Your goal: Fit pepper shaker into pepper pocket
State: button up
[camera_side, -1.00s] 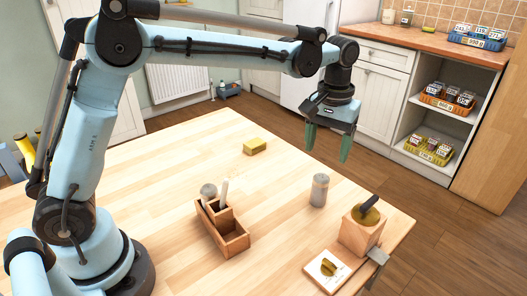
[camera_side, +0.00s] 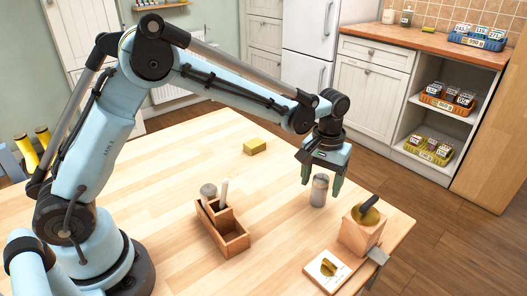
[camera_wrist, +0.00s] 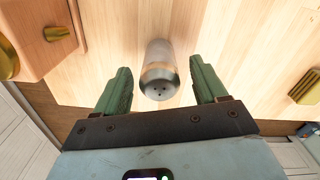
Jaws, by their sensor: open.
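The pepper shaker (camera_side: 319,192), a grey cylinder with a metal top, stands upright on the table. In the wrist view the shaker (camera_wrist: 160,72) shows its holed top between the two green fingers. My gripper (camera_side: 321,187) is open and points down around the upper part of the shaker, with a gap on each side in the wrist view (camera_wrist: 161,68). A wooden caddy (camera_side: 236,243) stands left of it. Its back part holds a round-topped shaker (camera_side: 208,191) and a white stick-like item (camera_side: 223,192). Its front compartment looks empty. I cannot tell which pocket is for pepper.
A wooden block (camera_side: 358,238) with a dark-handled, brass-coloured piece on top stands right of the shaker. A white card (camera_side: 328,270) with a yellow piece lies at the front edge. A yellow block (camera_side: 255,146) lies further back. The table between caddy and shaker is clear.

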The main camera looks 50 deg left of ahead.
jog(key=c, duration=1.2)
jog(key=shift+o, duration=0.2)
jog(key=shift+r, duration=0.15)
